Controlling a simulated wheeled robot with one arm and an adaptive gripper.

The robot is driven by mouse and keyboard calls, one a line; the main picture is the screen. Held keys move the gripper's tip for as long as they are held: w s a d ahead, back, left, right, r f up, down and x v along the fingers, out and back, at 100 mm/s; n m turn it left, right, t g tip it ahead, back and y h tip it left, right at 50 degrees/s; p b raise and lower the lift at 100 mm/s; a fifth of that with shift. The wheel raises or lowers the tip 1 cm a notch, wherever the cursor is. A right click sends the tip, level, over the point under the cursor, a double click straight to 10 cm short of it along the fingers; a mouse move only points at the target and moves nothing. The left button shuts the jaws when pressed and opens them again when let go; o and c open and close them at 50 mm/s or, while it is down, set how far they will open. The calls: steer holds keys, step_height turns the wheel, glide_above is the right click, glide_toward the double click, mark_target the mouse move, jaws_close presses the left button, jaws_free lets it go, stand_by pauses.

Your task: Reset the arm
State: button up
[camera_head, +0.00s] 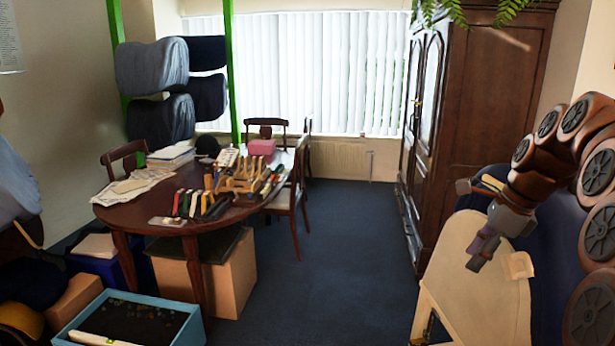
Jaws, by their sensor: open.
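My arm reaches in from the right edge. My gripper (470,225) is open, its two fingers spread apart and pointing left. It is in front of, or over, a pale wooden stand or board (465,285) at the lower right; I cannot tell the gap between them. A small tan piece shows behind the upper finger, and I cannot tell what it is. Nothing is clearly held between the fingers.
Saddle-like pads (152,66) hang on a green rack. A blue crate (190,328) stands at front left. A wardrobe (487,95) stands behind my arm. The middle carpet is clear.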

steer(key=s+a+f+n+g+h, duration=0.1)
steer(key=s+a+f+n+g, duration=0.35)
steer(key=s+a+n, duration=1.05)
steer(key=s+a+f+n+h, duration=0.1)
steer(key=s+a+f+n, duration=0.1)
steer(key=s+f+n, duration=0.2)
steer(key=s+a+f+n+h+p, duration=0.1)
steer(key=s+a+f+n, duration=0.2)
steer(key=s, duration=0.7)
step_height(320, 180, down, 3)
steer(key=shift+s+a+r+n, duration=0.15)
steer(key=shift+s+n, duration=0.25)
steer(key=shift+n, duration=0.8)
